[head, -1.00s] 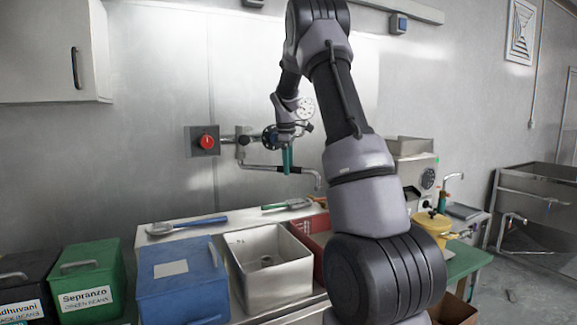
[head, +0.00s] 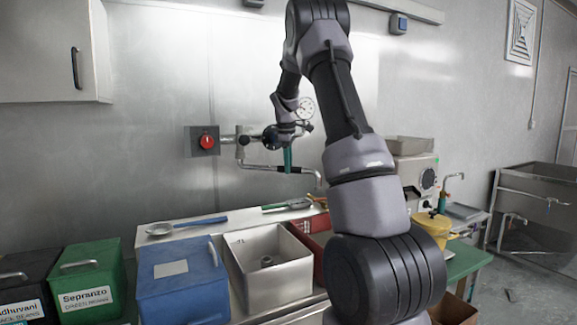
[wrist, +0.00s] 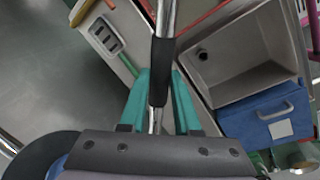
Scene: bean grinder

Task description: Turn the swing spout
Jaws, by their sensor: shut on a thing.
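The swing spout (head: 260,168) is a thin chrome pipe on the metal wall, with its bent outlet end at the right over the counter. A black sleeve (wrist: 161,60) covers part of it in the wrist view. My gripper (head: 288,168) reaches down to the spout from above. In the wrist view, its teal fingers (wrist: 160,88) stand on both sides of the black sleeve, shut on the spout. The wall mount with a red knob (head: 207,142) is left of the gripper. My wrist and arm hide part of the pipework.
Below are an open metal sink (head: 268,262), a blue bin (head: 183,285) and a green bin (head: 90,280). A blue-handled scoop (head: 190,225) and a green-handled tool (head: 287,205) lie on the counter ledge. The air around the spout's outlet is clear.

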